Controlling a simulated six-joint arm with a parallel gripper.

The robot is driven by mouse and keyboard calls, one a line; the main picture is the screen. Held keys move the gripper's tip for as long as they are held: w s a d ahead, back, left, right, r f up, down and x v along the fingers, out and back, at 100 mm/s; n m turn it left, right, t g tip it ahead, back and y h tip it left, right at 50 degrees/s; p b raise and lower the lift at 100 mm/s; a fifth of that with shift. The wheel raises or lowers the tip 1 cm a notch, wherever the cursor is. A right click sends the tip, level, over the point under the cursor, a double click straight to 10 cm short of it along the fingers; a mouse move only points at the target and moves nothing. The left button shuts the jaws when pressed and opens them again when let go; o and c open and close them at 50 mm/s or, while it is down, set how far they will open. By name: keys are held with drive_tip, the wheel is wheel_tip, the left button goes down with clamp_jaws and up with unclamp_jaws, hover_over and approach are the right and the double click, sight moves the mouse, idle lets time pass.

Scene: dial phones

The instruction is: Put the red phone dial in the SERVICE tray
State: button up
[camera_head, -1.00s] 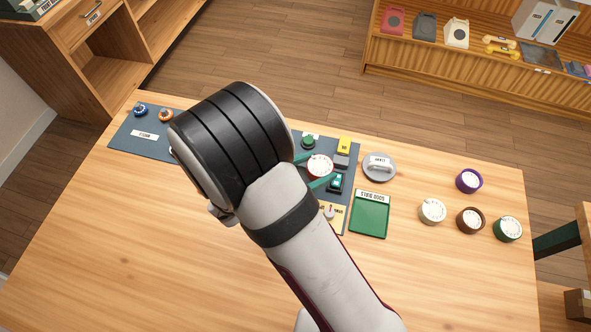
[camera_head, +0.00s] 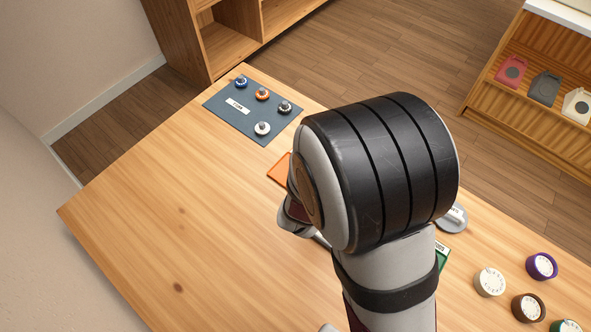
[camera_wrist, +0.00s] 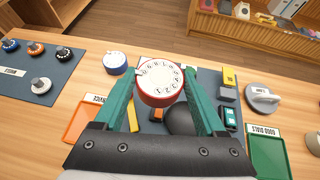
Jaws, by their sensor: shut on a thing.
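The red phone dial (camera_wrist: 160,84), with a white numbered face, is between the green fingers of my gripper (camera_wrist: 160,98) in the wrist view. My gripper is shut on it, and it appears to be above the dark work mat. The orange SERVICE tray (camera_wrist: 84,123) lies left of the gripper in the wrist view, partly covered by the left finger. In the head view only a corner of the orange tray (camera_head: 278,170) shows beside my arm. My arm hides the gripper and red dial there.
A blue dial (camera_wrist: 115,62) stands behind the orange tray. A green GOOD DIALS tray (camera_wrist: 268,155) and a round grey piece (camera_wrist: 262,97) are on the right. A dark mat (camera_head: 222,104) with several knobs lies at left. The table's left front is clear.

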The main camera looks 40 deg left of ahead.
drive_tip(key=shift+n+y, duration=0.4)
drive_tip(key=shift+y, duration=0.1)
drive_tip(key=s+a+f, duration=0.1)
drive_tip(key=a+f, duration=0.1)
drive_tip(key=a, duration=0.2)
drive_tip(key=s+a+f, duration=0.2)
drive_tip(key=a, duration=0.2)
drive_tip(key=s+a+f, duration=0.1)
drive_tip(key=a+f, duration=0.1)
drive_tip(key=a, duration=0.2)
drive_tip(key=shift+s+f, duration=0.35)
drive_tip(key=shift+s+a+f, duration=0.1)
drive_tip(key=shift+a+f, duration=0.05)
drive_tip(key=shift+f, duration=0.95)
drive_tip(key=shift+a+f, duration=0.1)
drive_tip(key=shift+f, duration=1)
